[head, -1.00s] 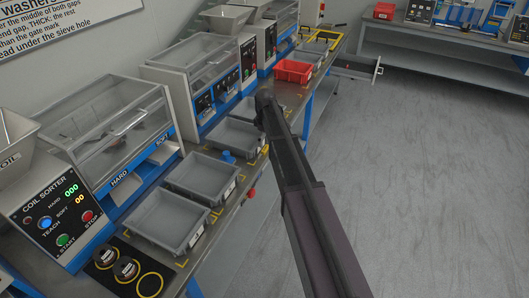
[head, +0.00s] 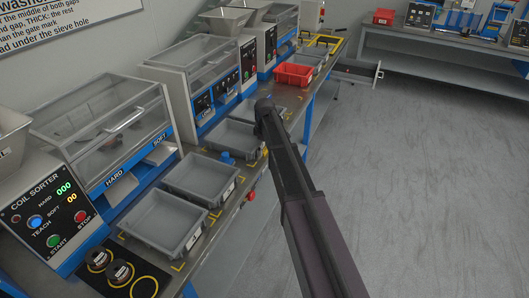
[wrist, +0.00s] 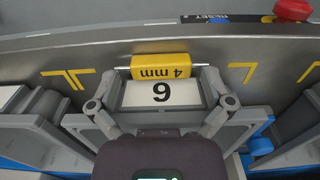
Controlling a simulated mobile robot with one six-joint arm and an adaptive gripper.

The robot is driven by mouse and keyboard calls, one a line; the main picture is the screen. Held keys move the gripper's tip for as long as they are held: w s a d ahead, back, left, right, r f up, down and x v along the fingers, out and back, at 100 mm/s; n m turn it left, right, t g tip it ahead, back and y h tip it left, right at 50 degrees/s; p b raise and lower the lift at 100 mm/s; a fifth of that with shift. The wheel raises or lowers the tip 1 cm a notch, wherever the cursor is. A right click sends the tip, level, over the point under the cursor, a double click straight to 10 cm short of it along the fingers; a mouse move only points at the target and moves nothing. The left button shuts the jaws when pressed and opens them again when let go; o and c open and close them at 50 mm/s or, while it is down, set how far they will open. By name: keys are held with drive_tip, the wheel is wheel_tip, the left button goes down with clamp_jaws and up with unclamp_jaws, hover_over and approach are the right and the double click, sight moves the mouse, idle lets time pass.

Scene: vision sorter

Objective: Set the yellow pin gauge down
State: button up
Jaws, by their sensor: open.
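The yellow pin gauge (wrist: 160,66) is a small block marked "4 mm" with a thin metal pin showing at its sides. In the wrist view it lies at the far edge of a white plate marked "6" (wrist: 162,94). My gripper (wrist: 164,79) is open, its two fingers spread left and right of the plate, just on the near side of the gauge. I cannot tell whether a fingertip touches the pin. In the head view my arm hides the gripper and the gauge.
Yellow corner marks (wrist: 68,79) flank the gauge on the metal bench top. A red button (wrist: 292,10) is at the far right of the wrist view. Grey trays (head: 165,239) line the bench, with a red tray (head: 294,75) farther back. The floor to the right is clear.

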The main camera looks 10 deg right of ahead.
sight(265, 149)
drive_tip(key=shift+s, duration=0.1)
drive_tip(key=c, duration=1)
drive_tip(key=shift+r+p, duration=0.3)
drive_tip(key=shift+c, duration=0.2)
wheel_tip(265, 149, up, 2)
drive_tip(key=shift+r+p, duration=0.25)
drive_tip(key=shift+p, duration=1)
drive_tip(key=s+r+p, duration=0.2)
drive_tip(key=s, duration=1.3)
drive_tip(key=shift+s, duration=0.4)
drive_tip(key=shift+d, duration=0.1)
